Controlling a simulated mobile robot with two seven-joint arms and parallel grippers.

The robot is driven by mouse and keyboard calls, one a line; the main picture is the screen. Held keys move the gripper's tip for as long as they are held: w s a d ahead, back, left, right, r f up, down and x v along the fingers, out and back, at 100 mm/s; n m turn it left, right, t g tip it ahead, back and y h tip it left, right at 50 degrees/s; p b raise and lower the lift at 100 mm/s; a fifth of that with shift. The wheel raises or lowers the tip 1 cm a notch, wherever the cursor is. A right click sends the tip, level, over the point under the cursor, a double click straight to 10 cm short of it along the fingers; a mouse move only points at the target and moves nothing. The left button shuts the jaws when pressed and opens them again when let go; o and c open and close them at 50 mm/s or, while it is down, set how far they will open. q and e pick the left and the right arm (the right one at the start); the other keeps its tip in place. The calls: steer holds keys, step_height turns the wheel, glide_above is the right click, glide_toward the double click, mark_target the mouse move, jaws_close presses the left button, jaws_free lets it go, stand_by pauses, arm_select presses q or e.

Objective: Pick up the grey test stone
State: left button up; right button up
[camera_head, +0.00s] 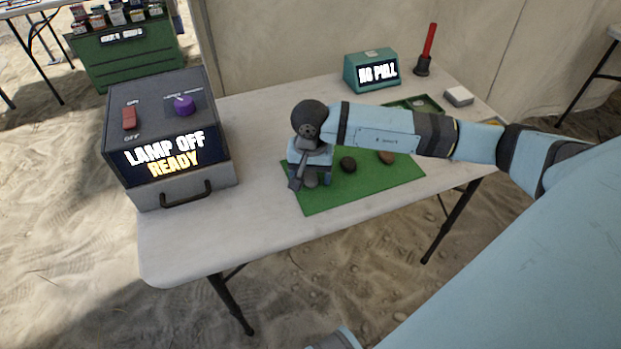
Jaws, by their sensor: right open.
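The grey test stone (311,180) lies on the left part of a green mat (333,197). My right gripper (310,183) points down over it, its fingers open on either side of the stone. The gripper hides part of the stone, and I cannot tell whether the fingers touch it. A dark stone (348,164) and a brown stone (387,157) lie farther right on the mat. My left gripper is not in view.
A lamp box (170,190) reading "LAMP OFF READY" stands at the table's left. At the back are a teal display box (371,72), a red stick on a dark base (428,50), a green tray (432,104) and a white block (459,96). The table's front left (240,235) is clear.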

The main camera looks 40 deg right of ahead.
mark_target(310, 177)
steer(key=shift+c, duration=0.5)
steer(key=c, duration=0.9)
steer(key=shift+r, duration=0.1)
step_height(310, 177, up, 20)
steer(key=p, duration=0.2)
